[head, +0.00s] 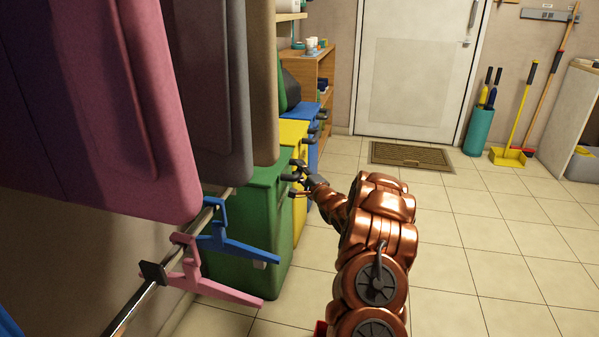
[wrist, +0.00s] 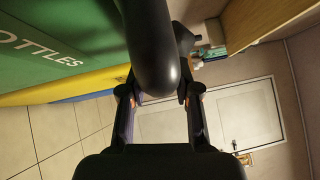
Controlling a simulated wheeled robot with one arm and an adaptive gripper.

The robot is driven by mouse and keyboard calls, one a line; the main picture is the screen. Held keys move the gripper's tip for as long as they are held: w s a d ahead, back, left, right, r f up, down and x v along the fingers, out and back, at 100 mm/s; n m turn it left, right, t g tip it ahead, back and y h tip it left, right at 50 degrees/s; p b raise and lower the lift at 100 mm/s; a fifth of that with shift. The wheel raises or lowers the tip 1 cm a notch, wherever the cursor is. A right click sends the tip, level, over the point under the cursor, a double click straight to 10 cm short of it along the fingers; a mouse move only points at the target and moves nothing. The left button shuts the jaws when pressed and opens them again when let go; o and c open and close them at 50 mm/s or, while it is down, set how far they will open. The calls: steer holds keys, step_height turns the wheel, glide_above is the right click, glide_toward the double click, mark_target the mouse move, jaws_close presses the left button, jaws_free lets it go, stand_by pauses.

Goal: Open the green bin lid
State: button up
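The green bin (head: 252,228) stands by the left wall, with its lid (head: 268,172) down. Its black handle (head: 291,177) sticks out at the lid's front edge. In the wrist view the green surface with white lettering (wrist: 60,45) fills the upper left. The dark rounded handle (wrist: 154,50) comes down between my fingers. My gripper (wrist: 159,92) is open, one finger on each side of the handle, with narrow gaps visible. In the head view my gripper (head: 303,173) is at the handle; its fingertips are small and partly hidden there.
A yellow bin (head: 293,134) and a blue bin (head: 314,118) stand behind the green one. A wooden shelf (head: 318,65) stands farther back. The tiled floor (head: 460,240) to the right is clear.

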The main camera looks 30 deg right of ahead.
jaws_close()
steer(key=shift+r, duration=0.15)
